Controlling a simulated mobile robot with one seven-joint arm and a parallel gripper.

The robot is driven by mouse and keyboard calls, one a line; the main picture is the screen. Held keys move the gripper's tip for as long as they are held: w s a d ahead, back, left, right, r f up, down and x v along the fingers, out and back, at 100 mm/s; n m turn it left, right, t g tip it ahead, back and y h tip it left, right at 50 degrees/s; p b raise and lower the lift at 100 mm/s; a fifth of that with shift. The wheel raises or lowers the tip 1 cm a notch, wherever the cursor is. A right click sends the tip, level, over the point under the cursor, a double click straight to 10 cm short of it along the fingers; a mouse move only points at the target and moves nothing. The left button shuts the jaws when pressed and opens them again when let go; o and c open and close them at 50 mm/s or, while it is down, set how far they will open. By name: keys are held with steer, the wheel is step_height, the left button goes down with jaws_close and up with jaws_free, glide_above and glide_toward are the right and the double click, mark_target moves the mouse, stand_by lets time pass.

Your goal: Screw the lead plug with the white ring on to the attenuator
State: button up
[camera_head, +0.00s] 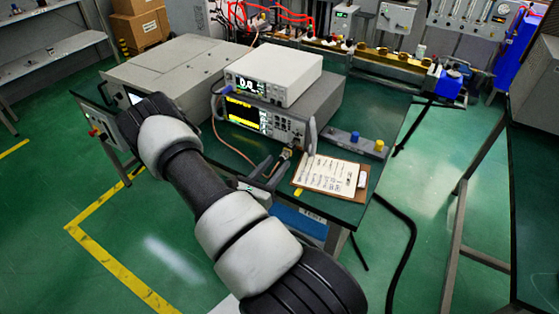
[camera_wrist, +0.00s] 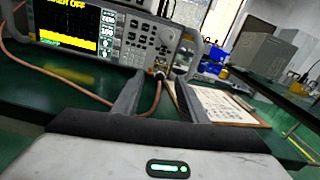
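A copper-coloured lead (camera_head: 217,135) runs from the upper left of the bench instruments down and round to a small metallic plug end (camera_head: 287,153) beside the front right of the lower instrument. In the wrist view, the lead (camera_wrist: 157,98) rises between my fingers to small brass and metal fittings (camera_wrist: 159,69) near the instrument's lower right. I cannot tell plug from attenuator there, and no white ring is clear. My gripper (camera_wrist: 160,84) has its two fingers apart, one on each side of the lead; it also shows in the head view (camera_head: 266,168). Contact with the fittings cannot be told.
The lower instrument (camera_head: 262,119) with a yellow screen carries a white meter (camera_head: 285,77). A clipboard (camera_head: 333,178) lies right of my gripper, near a grey bar (camera_head: 342,137) with blue and yellow caps. A large grey box (camera_head: 180,68) stands left. The instrument handle (camera_head: 311,134) stands close by.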

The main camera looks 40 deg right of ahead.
mark_target(285, 155)
steer(key=shift+x, duration=1.45)
steer(key=shift+c, duration=0.4)
jaws_close()
